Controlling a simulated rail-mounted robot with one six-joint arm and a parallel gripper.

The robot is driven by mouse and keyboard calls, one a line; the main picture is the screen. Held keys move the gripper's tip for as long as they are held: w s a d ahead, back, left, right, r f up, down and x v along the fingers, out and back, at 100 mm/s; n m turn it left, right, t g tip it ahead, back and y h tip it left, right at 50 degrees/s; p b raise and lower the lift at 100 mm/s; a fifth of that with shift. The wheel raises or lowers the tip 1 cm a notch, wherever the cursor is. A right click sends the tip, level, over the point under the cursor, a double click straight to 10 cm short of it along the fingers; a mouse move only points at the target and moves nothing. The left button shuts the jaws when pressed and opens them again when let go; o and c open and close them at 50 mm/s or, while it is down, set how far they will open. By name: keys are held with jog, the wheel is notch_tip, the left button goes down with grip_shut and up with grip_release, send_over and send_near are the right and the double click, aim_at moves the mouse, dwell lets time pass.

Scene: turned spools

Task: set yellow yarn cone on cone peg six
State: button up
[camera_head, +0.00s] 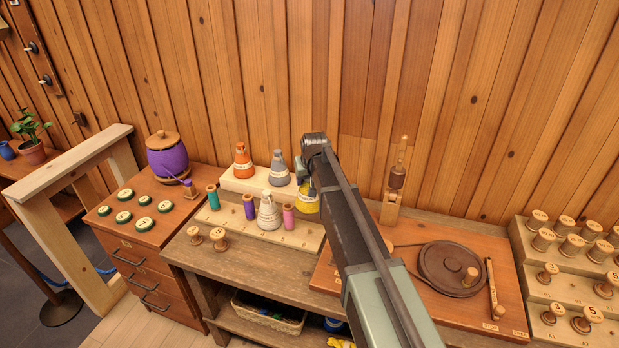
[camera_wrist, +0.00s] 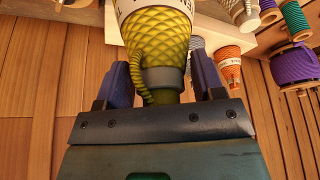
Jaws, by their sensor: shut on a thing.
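The yellow yarn cone (camera_wrist: 160,40) fills the top middle of the wrist view, with a white label band. My gripper (camera_wrist: 162,82) is shut on its narrow neck, one dark finger on each side. In the head view the yellow cone (camera_head: 307,204) shows at the right end of the pale stepped rack (camera_head: 228,183), partly hidden by my arm. My gripper (camera_head: 305,172) is above it there, mostly hidden. I cannot tell whether the cone's base touches the rack. Peg six cannot be made out; my arm covers that end.
An orange cone (camera_head: 243,161) and a grey cone (camera_head: 279,169) stand on the rack's back step. A pale cone (camera_head: 268,213) and teal (camera_head: 213,197), purple (camera_head: 250,207) and pink (camera_head: 288,217) spools stand in front. A turntable (camera_head: 447,267) is to the right.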

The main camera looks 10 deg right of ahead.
aim_at(310, 209)
jog(key=shift+s+f+b, duration=0.2)
jog(key=shift+f+b, duration=0.75)
jog(key=shift+f, duration=0.2)
jog(key=shift+s+f+b, duration=0.15)
jog(key=shift+f+b, duration=0.8)
jog(key=shift+f, duration=0.15)
notch_tip(310, 209, down, 5)
jog(key=b, duration=0.5)
jog(key=shift+f, duration=0.2)
jog(key=shift+f+b, duration=0.95)
jog(key=shift+b, duration=0.2)
jog(key=shift+f+b, duration=0.55)
jog(key=o, duration=1.2)
jog(key=shift+o, duration=0.2)
jog(key=shift+r, duration=0.1)
